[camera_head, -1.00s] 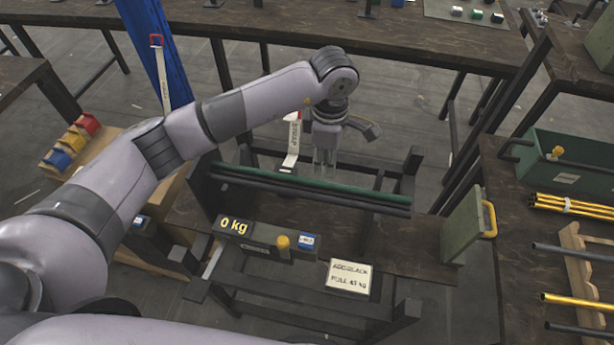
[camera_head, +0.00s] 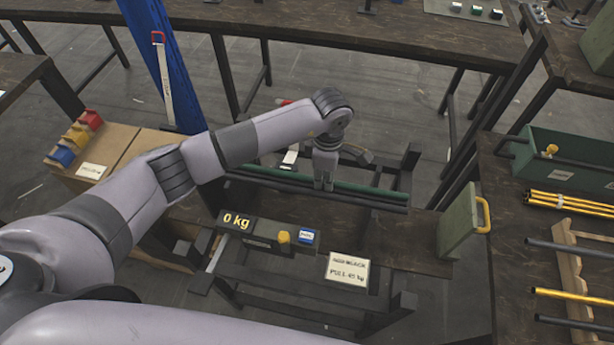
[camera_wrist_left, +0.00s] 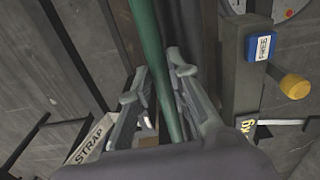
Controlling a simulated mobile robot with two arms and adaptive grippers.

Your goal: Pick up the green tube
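The green tube (camera_head: 375,193) lies lengthwise on a dark rack, beside dark tubes (camera_head: 365,205) on its near side. My left gripper (camera_head: 324,184) points down over the tube, near the middle of its length. In the left wrist view the green tube (camera_wrist_left: 150,45) runs between the two fingers of the left gripper (camera_wrist_left: 158,66), which stand apart with gaps beside it. I cannot tell whether a finger touches it. The gripper hides part of the tube in the head view. My right gripper is not in view.
In front of the rack are a 0 kg display (camera_head: 236,221), a yellow knob (camera_head: 284,237) and a white sign (camera_head: 346,269). A green plate with a yellow handle (camera_head: 485,214) stands to the right. Yellow tubes (camera_head: 565,202) lie on the right table.

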